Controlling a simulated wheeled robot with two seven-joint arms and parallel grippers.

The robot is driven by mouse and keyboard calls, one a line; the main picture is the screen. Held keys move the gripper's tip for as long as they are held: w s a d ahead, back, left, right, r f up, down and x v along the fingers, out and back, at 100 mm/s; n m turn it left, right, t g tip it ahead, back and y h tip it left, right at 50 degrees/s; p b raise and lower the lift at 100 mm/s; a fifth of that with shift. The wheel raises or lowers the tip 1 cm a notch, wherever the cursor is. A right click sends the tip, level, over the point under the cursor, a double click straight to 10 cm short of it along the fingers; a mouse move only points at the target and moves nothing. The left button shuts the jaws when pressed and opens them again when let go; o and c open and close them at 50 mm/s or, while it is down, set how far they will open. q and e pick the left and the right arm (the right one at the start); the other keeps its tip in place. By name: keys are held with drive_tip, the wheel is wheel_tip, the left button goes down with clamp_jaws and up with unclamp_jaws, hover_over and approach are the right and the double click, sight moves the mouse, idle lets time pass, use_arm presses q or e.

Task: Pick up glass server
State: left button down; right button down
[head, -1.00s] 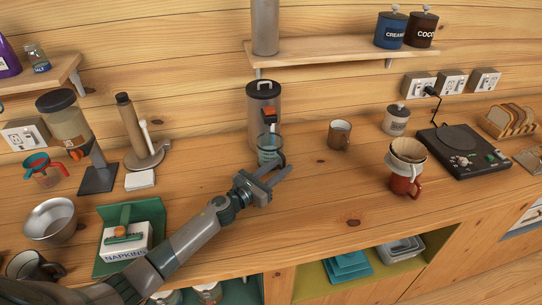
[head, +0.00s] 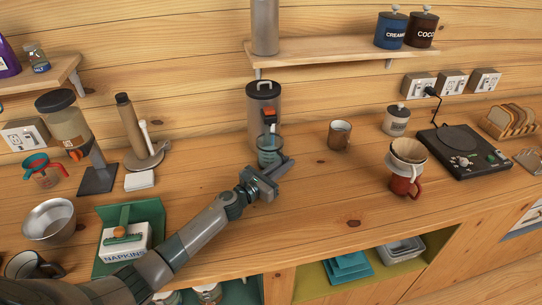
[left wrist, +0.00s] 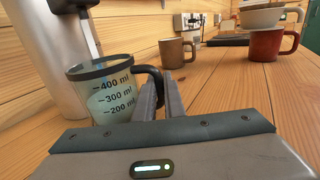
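The glass server (head: 268,158) stands upright on the counter under the spout of a metal dispenser (head: 256,108). In the left wrist view the server (left wrist: 98,100) is clear with ml marks, a dark rim and pale liquid inside. Its black handle (left wrist: 150,70) points toward my fingers. My left gripper (head: 283,168) is at the handle side of the server. In the left wrist view its fingers (left wrist: 161,92) are close together, shut on the handle, whose lower part they hide. A bluish streak shows between spout and server. My right gripper is not in view.
A brown mug (head: 339,135) stands to the right, and a red mug with a dripper (head: 405,170) farther right. A napkin holder (head: 124,238) and a metal bowl (head: 50,220) are at the left. A shelf (head: 330,48) hangs above. The front middle counter is clear.

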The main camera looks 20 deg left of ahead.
sight(285, 157)
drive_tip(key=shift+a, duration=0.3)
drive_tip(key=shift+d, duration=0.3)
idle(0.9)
use_arm(q)
drive_tip(key=shift+r, duration=0.35)
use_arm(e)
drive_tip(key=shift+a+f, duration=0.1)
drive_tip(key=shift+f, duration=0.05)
